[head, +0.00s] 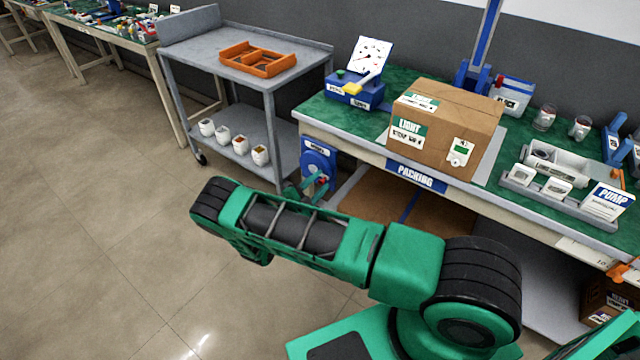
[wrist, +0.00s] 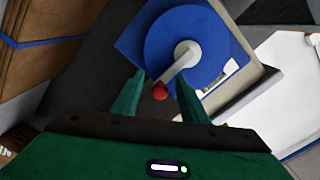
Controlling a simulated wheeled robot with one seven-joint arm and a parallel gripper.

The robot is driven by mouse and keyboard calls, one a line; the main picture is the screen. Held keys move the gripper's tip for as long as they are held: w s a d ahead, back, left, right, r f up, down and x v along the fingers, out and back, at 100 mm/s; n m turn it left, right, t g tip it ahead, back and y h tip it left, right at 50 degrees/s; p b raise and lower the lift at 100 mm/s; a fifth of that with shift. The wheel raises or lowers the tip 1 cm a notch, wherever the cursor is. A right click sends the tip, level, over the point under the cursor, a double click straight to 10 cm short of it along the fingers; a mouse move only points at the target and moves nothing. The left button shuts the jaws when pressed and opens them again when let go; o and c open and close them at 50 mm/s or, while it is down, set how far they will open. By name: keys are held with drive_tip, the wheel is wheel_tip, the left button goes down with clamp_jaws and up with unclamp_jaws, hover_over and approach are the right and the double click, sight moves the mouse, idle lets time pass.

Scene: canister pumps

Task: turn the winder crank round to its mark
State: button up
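The winder (head: 316,158) is a blue unit at the left end of the packing bench's front. In the wrist view its blue disc (wrist: 166,48) carries a pale crank arm (wrist: 181,62) that slants from the hub to a red knob (wrist: 160,91). My gripper (wrist: 160,84) is open, with one green finger on each side of the knob and a visible gap to each. In the head view my gripper (head: 306,190) is small and partly hidden by my arm, close to the winder. A mark on the winder cannot be made out.
A cardboard box (head: 445,128) sits on the packing bench (head: 340,124), above and right of the winder. A grey cart (head: 222,72) with an orange tray (head: 258,59) and several small jars stands to the left. The floor (head: 110,220) at left is clear.

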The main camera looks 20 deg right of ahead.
drive_tip(key=shift+s+d, duration=0.1)
drive_tip(key=shift+d, duration=0.1)
idle(0.3)
drive_tip(key=shift+r, duration=0.1)
drive_tip(key=v, duration=1)
drive_tip(key=shift+a, duration=0.4)
drive_tip(key=shift+s, duration=0.1)
